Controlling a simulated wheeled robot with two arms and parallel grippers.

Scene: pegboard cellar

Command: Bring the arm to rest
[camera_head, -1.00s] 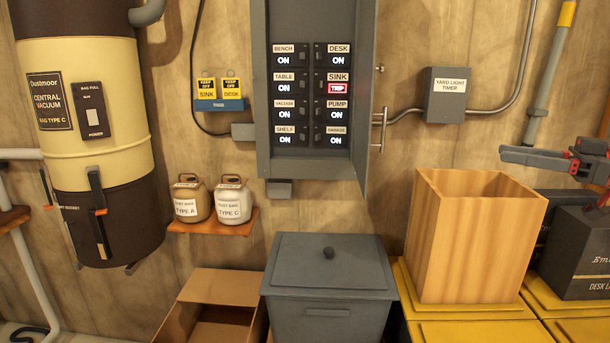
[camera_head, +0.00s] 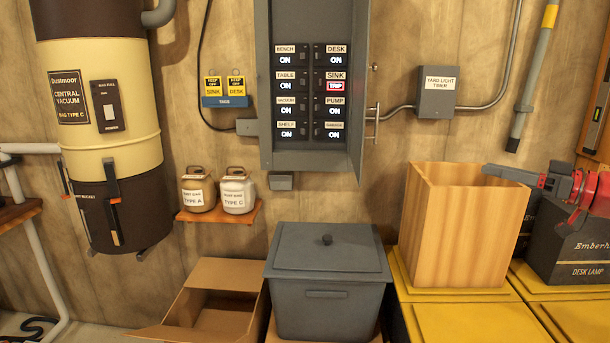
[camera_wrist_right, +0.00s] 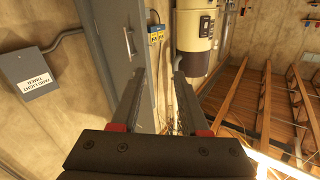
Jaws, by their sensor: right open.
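My right arm comes in from the right edge of the head view. Its dark fingers with red parts (camera_head: 520,176) point left, at the height of the top right rim of a tall wooden box (camera_head: 455,230). In the right wrist view the two fingers (camera_wrist_right: 160,80) stand wide apart with nothing between them. Beyond them are the grey cabinet door and the cream vacuum. My left gripper shows in neither view.
A breaker panel (camera_head: 315,95) hangs open; its sink breaker shows TRIP. A lidded grey bin (camera_head: 325,285), a cardboard box (camera_head: 215,300) and a black desk lamp box (camera_head: 580,245) stand below. A central vacuum (camera_head: 95,120) and a yard light timer (camera_head: 437,92) are on the wall.

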